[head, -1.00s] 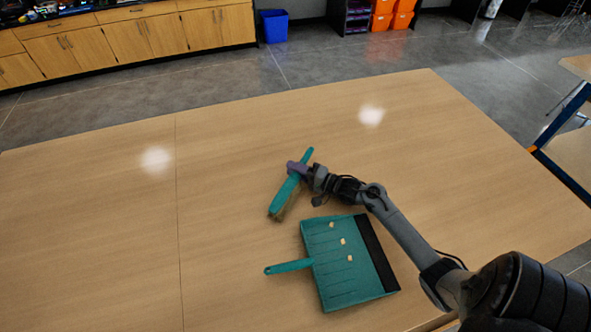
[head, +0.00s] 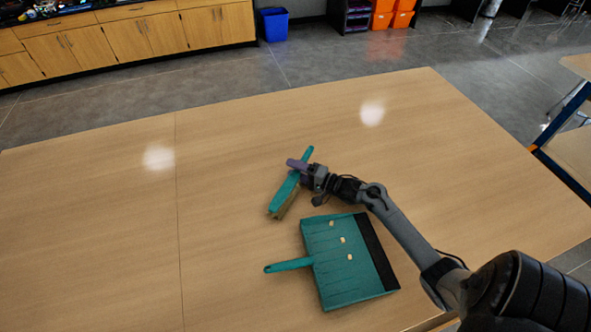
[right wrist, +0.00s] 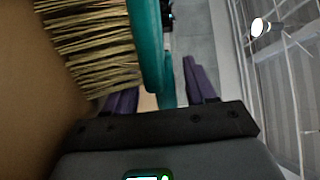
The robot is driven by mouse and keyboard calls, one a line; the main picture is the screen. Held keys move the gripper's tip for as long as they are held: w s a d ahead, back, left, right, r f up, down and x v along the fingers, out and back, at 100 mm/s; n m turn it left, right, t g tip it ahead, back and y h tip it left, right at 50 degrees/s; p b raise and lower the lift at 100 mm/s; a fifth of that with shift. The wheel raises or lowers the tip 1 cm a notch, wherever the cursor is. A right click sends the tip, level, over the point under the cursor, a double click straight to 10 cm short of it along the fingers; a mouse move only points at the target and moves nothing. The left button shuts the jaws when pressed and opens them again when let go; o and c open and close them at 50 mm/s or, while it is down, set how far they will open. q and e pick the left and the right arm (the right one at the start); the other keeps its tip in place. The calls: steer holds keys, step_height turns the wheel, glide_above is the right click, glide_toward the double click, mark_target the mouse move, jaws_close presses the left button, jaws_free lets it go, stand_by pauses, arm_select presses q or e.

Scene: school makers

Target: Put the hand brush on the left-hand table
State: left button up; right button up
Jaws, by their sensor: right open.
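The hand brush (head: 285,194) has a teal body and handle and tan bristles. It is over the wooden table right of the seam, with its handle end toward the back. My right gripper (head: 301,168) is at the handle, its purple fingers open around it. In the right wrist view, the teal handle (right wrist: 147,45) passes between the spread fingers of the gripper (right wrist: 160,91), with the bristles (right wrist: 92,45) at the left. Whether a finger touches the handle is hard to tell. The left-hand table (head: 85,230) is bare. My left gripper is out of view.
A teal dustpan (head: 335,275) with a black lip lies just in front of the brush, with small pale pieces (head: 342,240) on it. The rest of both tabletops is clear. A blue bin (head: 273,24) and cabinets (head: 140,38) stand beyond.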

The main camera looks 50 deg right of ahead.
steer(key=v, duration=1.1)
steer(key=shift+r, duration=0.25)
steer(key=shift+s+d, duration=0.15)
steer(key=shift+s, duration=0.25)
steer(key=shift+r+p, duration=0.1)
steer(key=shift+p, duration=0.2)
